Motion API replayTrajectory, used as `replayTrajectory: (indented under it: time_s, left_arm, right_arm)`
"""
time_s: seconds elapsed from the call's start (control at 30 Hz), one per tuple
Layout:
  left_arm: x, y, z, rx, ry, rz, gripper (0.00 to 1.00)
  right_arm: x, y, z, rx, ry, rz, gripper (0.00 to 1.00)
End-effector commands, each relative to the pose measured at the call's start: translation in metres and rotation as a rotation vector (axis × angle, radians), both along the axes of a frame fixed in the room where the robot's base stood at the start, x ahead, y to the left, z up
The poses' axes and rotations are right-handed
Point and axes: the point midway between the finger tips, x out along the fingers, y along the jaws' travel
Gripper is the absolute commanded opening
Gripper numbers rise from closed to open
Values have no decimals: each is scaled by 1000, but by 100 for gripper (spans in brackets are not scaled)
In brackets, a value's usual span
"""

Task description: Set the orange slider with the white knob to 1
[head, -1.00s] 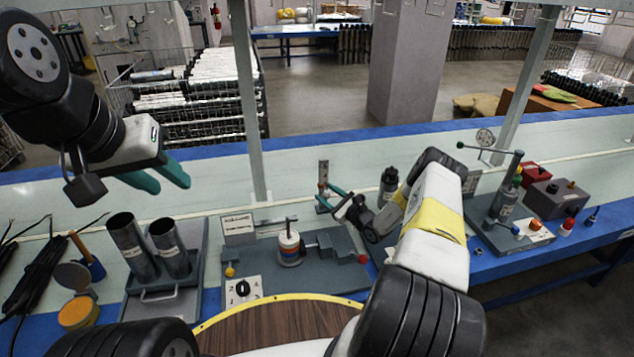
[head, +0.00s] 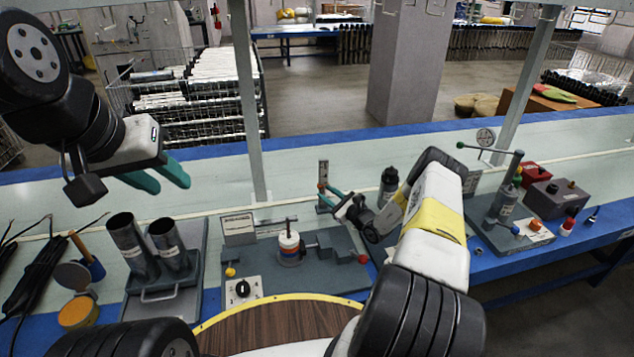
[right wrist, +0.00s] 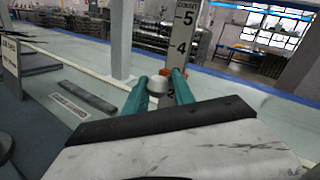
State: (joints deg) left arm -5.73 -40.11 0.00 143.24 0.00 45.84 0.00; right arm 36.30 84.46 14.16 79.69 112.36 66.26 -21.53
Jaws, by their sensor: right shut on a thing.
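The slider's upright scale plate (head: 323,170) stands at the back of the grey board. In the right wrist view the scale (right wrist: 184,35) shows 5 and 4 above and what looks like a 2 low down. The white knob (right wrist: 157,85) sits between the green fingers of my right gripper (right wrist: 158,92), which is shut on it. The knob and fingers hide part of the scale, so I cannot tell the exact reading. In the head view my right gripper (head: 329,198) reaches the plate from the right. My left gripper (head: 163,178) is open and empty, raised at the left.
Two metal tubes (head: 168,247) stand left. A black bottle (head: 389,183) stands just right of the slider. A lever fixture (head: 506,200) is further right.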

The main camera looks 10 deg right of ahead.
Motion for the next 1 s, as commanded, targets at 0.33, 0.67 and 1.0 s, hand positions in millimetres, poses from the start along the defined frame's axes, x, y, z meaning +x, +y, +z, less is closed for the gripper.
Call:
replayTrajectory:
  time_s: [0.33,0.67,1.0]
  left_arm:
    - [0,0,0,0,0,0,36]
    - [0,0,0,0,0,0,36]
    - [0,0,0,0,0,0,36]
  right_arm:
    - [-3,6,-2,3,5,13,0]
    - [-3,7,-3,4,6,14,0]
    - [-3,8,-35,5,7,14,0]
